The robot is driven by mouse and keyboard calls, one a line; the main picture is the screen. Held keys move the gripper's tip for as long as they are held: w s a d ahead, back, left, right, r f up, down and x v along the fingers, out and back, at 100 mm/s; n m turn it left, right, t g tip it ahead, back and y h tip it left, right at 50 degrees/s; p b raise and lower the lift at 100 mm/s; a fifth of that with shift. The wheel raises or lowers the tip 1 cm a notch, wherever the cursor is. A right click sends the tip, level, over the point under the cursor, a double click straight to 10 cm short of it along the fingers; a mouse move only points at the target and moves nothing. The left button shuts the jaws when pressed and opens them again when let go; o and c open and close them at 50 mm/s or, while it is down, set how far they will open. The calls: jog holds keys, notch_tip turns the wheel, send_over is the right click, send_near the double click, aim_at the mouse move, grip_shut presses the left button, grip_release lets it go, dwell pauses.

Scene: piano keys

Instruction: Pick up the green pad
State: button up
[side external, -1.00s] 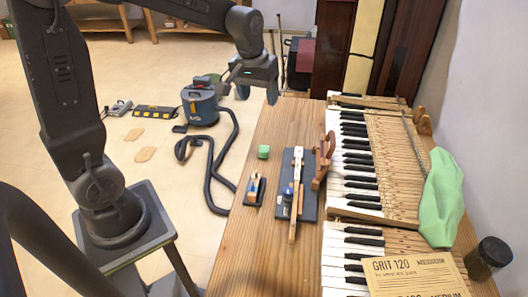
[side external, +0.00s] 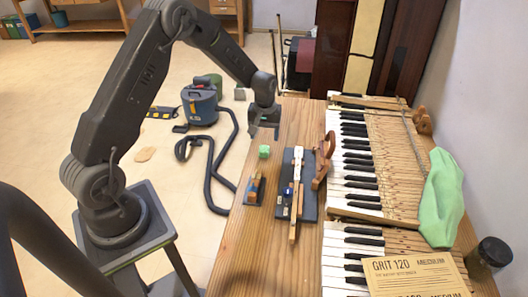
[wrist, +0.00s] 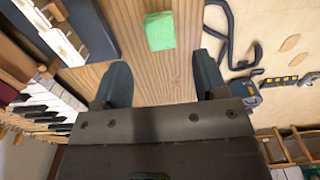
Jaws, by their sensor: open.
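The green pad (side external: 264,151) is a small light-green block lying on the wooden bench top, left of the dark board. It also shows in the wrist view (wrist: 160,31), near the top middle, ahead of the fingertips and roughly between their lines. My gripper (side external: 264,131) is above the bench, just beyond the pad in the side view. In the wrist view its two dark fingers (wrist: 162,72) are spread apart with nothing between them. The pad is apart from the fingers.
A dark board (side external: 309,196) with a wooden key part lies right of the pad. A small blue-and-orange item (side external: 255,188) lies nearer the camera. Piano keys (side external: 352,160) run along the right. A green cloth (side external: 441,200) lies at far right. A vacuum (side external: 200,105) stands on the floor.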

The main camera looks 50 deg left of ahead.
aim_at(264, 148)
jog(key=f, duration=0.6)
jog(key=shift+s+d+f, duration=0.1)
jog(key=shift+s+f, duration=0.1)
jog(key=shift+s, duration=0.05)
jog(key=c, duration=1)
jog(key=shift+r, duration=0.1)
jog(key=shift+r, duration=0.6)
notch_tip(264, 148, up, 3)
jog(key=shift+f, duration=0.1)
jog(key=s+a+r, duration=0.7)
jog(key=s+a, duration=0.1)
jog(key=shift+a, duration=0.2)
